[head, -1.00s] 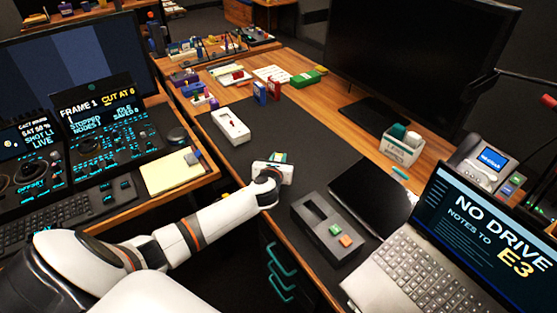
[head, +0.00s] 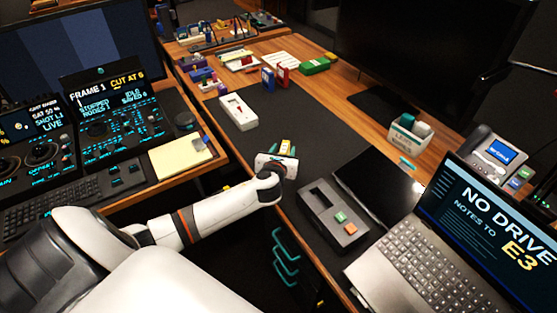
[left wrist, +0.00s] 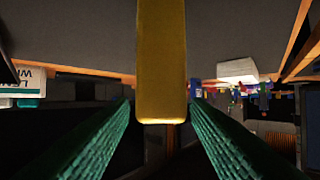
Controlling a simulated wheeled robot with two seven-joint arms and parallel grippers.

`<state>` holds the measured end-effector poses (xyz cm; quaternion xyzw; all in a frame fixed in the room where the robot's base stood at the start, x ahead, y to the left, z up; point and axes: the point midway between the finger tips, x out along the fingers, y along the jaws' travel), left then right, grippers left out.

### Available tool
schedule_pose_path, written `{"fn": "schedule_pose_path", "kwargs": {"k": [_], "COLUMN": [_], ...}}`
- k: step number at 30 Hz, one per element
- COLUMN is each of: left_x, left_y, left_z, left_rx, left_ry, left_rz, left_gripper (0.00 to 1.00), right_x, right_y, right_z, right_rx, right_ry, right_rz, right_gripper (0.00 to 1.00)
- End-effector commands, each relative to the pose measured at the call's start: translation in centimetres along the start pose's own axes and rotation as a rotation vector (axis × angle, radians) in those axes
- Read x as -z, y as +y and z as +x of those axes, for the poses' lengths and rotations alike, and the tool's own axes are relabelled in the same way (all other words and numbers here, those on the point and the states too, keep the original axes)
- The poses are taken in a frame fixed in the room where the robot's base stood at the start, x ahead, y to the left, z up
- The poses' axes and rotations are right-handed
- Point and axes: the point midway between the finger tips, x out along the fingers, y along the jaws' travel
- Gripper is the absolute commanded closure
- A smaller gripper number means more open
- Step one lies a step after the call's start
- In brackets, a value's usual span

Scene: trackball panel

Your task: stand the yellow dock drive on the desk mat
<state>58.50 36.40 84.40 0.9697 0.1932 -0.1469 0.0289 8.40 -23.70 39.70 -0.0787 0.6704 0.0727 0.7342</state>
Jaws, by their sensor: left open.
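The yellow dock drive (head: 287,146) shows as a small piece just beyond my left gripper (head: 283,153) in the head view, over the near edge of the dark desk mat (head: 315,130). In the left wrist view the yellow drive (left wrist: 161,60) is a long upright bar between the two green fingers. My left gripper (left wrist: 161,108) is open, with a finger on each side of the drive and only narrow gaps. The grey mat surface (left wrist: 70,35) fills the top of that view. Whether the drive touches the mat is hidden. My right gripper is not in view.
A white slotted unit (head: 238,112) lies on the mat's left. Red and blue upright items (head: 275,77) stand behind. The mat's middle is clear.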

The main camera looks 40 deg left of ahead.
Motion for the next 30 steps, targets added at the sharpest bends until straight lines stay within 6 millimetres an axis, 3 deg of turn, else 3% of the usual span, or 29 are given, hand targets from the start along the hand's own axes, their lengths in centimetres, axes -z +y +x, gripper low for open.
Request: {"fn": "schedule_pose_path", "kwargs": {"k": [6,12,30], "left_x": [0.0,0.0,0.0], "left_y": [0.0,0.0,0.0], "left_z": [-4.8,-7.3,-7.9], "left_rx": [-0.003,-0.001,-0.001], "left_ry": [-0.001,0.0,0.001], "left_rz": [0.001,0.001,-0.001], "left_gripper": [0.57,0.57,0.57], "right_x": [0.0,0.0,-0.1], "right_y": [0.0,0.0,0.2], "right_z": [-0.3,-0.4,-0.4], "right_rx": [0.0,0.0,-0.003], "right_ry": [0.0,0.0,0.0], "right_rz": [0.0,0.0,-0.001], "right_gripper": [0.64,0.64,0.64]}}
